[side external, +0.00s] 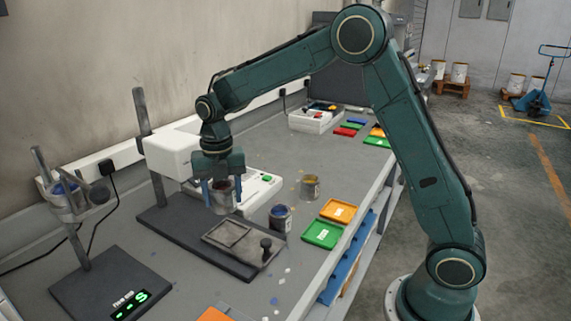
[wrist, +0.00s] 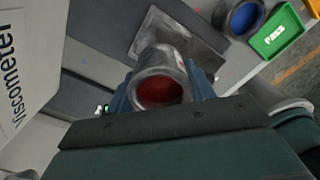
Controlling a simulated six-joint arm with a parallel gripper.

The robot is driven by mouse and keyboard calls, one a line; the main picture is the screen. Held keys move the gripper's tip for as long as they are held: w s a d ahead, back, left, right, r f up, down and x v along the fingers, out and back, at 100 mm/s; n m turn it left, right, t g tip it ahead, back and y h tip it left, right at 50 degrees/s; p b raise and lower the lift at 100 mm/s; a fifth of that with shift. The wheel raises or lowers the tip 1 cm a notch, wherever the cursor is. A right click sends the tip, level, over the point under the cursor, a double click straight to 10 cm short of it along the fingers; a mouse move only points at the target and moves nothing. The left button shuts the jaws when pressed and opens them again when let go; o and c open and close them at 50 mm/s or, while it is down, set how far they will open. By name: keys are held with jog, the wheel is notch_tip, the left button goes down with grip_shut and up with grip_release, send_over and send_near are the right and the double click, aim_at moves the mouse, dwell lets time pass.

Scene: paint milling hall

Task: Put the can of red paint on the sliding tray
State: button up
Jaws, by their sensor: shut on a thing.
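My gripper (side external: 222,187) is shut on the can of red paint (side external: 224,194), with a blue finger on either side of it. The wrist view shows the can (wrist: 161,82) open at the top with red paint inside. It is held upright or nearly so; its base is partly hard to make out. The sliding tray (side external: 229,234) is a grey metal plate with a dark knob on the dark base of the viscometer. The can is behind the tray's far end in the side view; the wrist view shows the tray (wrist: 150,31) just beyond the can. I cannot tell the can's height above it.
The white viscometer (side external: 172,153) stands close behind my gripper. A blue paint can (side external: 280,218) and a yellow one (side external: 310,187) stand to the right. Green (side external: 322,234) and orange (side external: 339,211) trays lie near the bench edge. A scale (side external: 110,285) is at front left.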

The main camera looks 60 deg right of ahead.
jog(key=shift+f, duration=0.2)
jog(key=shift+f, duration=3.15)
jog(key=shift+f, duration=0.65)
jog(key=o, duration=1.2)
jog(key=shift+c, duration=0.2)
jog(key=shift+r, duration=0.1)
notch_tip(320, 180, up, 13)
jog(key=shift+r, duration=0.35)
jog(key=shift+s, duration=0.1)
